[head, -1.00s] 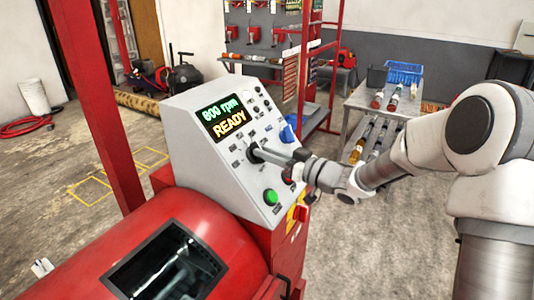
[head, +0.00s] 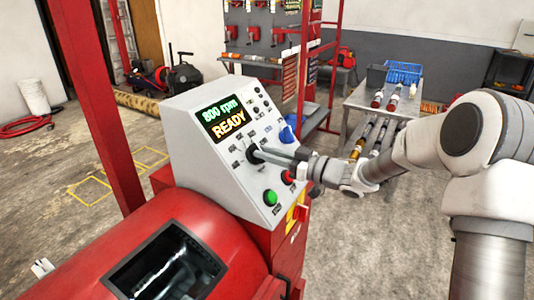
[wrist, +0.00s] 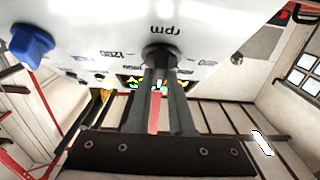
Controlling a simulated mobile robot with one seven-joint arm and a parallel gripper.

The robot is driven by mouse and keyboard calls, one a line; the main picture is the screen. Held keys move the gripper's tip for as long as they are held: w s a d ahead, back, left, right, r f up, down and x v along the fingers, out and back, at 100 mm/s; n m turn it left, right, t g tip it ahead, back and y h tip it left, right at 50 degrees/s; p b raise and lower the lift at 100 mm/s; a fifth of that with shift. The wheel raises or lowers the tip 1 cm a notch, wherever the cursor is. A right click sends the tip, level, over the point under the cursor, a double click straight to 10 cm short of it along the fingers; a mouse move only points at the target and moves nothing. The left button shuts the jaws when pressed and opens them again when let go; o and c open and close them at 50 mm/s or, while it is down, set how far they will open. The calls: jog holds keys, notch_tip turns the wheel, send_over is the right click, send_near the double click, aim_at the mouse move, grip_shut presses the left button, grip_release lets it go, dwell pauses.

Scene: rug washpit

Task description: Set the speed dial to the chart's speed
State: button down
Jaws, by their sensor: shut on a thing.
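The speed dial (head: 252,155) is a dark round knob on the sloped white-grey control panel (head: 215,165). My gripper (head: 262,154) is shut on it, with the fingers coming from the right. In the wrist view the dial (wrist: 160,57) sits between the tips of my two fingers (wrist: 158,78), and a red strip shows between them. The display (head: 223,119) reads "800 rpm READY". I cannot make out a speed chart.
A green button (head: 271,197) and a red button (head: 288,177) sit below the dial, close to my gripper. A blue knob (head: 288,132) is at the panel's right edge. A red machine drum (head: 120,250) lies in front. A grey table (head: 382,105) with bottles stands behind.

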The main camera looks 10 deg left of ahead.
jog(key=c, duration=0.8)
grip_release()
jog(key=shift+d, duration=0.1)
jog(key=v, duration=1.7)
jog(key=shift+p, duration=0.45)
jog(key=shift+s+d+r, duration=0.1)
jog(key=shift+d, duration=0.05)
